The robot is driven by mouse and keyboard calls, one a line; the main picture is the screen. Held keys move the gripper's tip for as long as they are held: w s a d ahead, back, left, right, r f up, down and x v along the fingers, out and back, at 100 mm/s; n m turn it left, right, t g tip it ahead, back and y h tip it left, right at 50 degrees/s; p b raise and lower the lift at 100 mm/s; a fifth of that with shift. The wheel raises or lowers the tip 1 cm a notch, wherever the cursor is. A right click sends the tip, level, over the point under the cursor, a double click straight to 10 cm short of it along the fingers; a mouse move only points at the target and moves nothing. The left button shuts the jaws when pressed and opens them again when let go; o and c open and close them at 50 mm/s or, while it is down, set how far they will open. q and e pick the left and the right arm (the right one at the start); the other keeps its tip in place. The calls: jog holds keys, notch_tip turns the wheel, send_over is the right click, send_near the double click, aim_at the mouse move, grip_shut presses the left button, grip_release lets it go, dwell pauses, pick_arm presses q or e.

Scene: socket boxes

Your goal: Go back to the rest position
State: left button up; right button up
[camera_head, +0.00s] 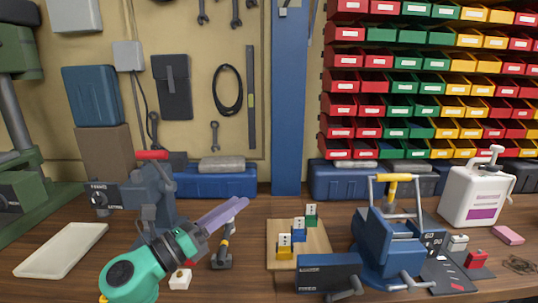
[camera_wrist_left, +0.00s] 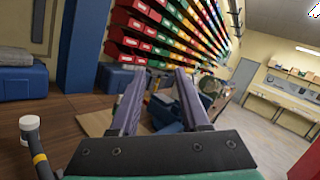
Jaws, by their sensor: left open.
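My left gripper (camera_head: 239,204) reaches in from the lower left in the head view, with its two purple fingers pointing up and right. Its jaws are open and nothing is between them. The left wrist view shows the two fingers apart (camera_wrist_left: 160,76) above the bench. A wooden board (camera_head: 314,258) lies to the right of the gripper, apart from it. On the board stand a yellow socket box (camera_head: 285,251), a blue one (camera_head: 299,235) and a green one (camera_head: 311,219). My right gripper is not in view.
A blue vise (camera_head: 385,240) stands right of the board, and another vise (camera_head: 150,195) stands behind my left arm. A black and yellow tool (camera_head: 222,258) is close below the fingers. A white tray (camera_head: 62,250) lies at the left. Bins (camera_head: 420,85) fill the back wall.

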pick_arm(q)
jog(key=w+a+f+n+t+y, duration=0.1)
jog(key=a+f+n+t+y, duration=0.2)
jog(key=a+n+y, duration=0.55)
jog(key=a+f+n+t+y, duration=0.3)
jog(key=n+y, duration=0.1)
jog(key=n, duration=0.9)
jog(key=s+a+f+n+g+y, duration=0.2)
jog(key=a+f+n+g, duration=0.1)
jog(key=f+n, duration=0.3)
jog(key=s+a+f+n+g+y, duration=0.2)
jog(key=a+f+n+g, duration=0.1)
jog(key=f, duration=0.4)
jog(key=s+d+f+n+g+h, duration=0.2)
jog(key=s+f+n+g, duration=0.7)
jog(key=s+f, duration=0.85)
jog(key=s+f+m+g, duration=0.2)
jog(key=s+f+g, duration=0.1)
jog(key=f, duration=1.7)
jog(key=s+a+f+g, duration=0.1)
jog(key=s+a+f, duration=0.1)
jog(key=s+f, duration=1.4)
jog(key=shift+s+a, duration=0.3)
jog(key=shift+s, duration=0.55)
